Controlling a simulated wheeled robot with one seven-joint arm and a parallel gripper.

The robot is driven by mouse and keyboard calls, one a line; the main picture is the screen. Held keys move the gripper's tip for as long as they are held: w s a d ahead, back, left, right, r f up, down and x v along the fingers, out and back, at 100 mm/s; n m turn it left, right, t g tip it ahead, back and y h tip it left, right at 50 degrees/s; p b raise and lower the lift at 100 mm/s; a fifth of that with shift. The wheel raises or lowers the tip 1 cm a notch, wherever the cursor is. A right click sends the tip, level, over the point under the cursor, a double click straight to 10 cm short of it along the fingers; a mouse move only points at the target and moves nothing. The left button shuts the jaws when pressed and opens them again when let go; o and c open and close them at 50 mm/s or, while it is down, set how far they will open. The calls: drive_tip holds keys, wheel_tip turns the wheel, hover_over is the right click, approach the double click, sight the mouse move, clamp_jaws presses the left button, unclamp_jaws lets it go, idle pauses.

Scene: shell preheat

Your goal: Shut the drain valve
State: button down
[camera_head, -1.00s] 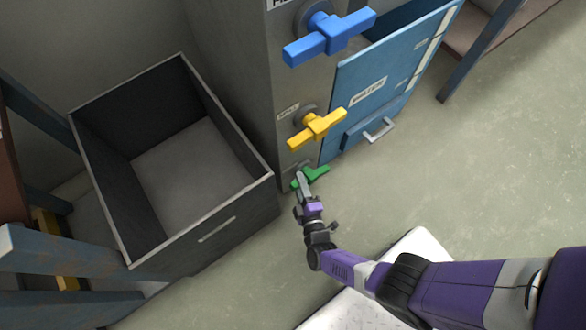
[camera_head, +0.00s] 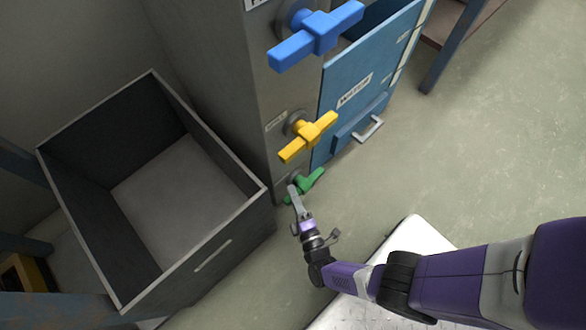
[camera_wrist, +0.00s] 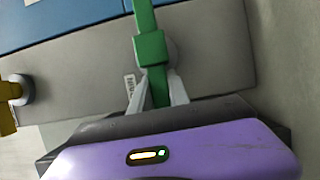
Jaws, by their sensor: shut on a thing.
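The green T-handle (camera_head: 312,181) is the lowest of three valve handles on the grey cabinet's narrow face. It slants there, with one arm pointing up and right. In the wrist view the green handle (camera_wrist: 150,48) runs roughly upright in the picture. My gripper (camera_head: 294,192) reaches the handle's lower left arm. In the wrist view my gripper (camera_wrist: 160,88) has a finger on each side of this arm and is shut on it. The fingers hide part of that arm.
A yellow handle (camera_head: 308,137) and a larger blue handle (camera_head: 316,35) sit above on the same face. A blue panel (camera_head: 362,72) labelled WATER stands out to the right. The floor (camera_head: 500,150) at right is clear.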

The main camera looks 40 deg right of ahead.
drive_tip(key=shift+f, duration=0.1)
drive_tip(key=c, duration=1.2)
unclamp_jaws()
drive_tip(key=shift+c, duration=0.2)
wheel_tip(320, 180, up, 20)
drive_tip(key=p, duration=1.6)
drive_tip(key=shift+c, duration=0.4)
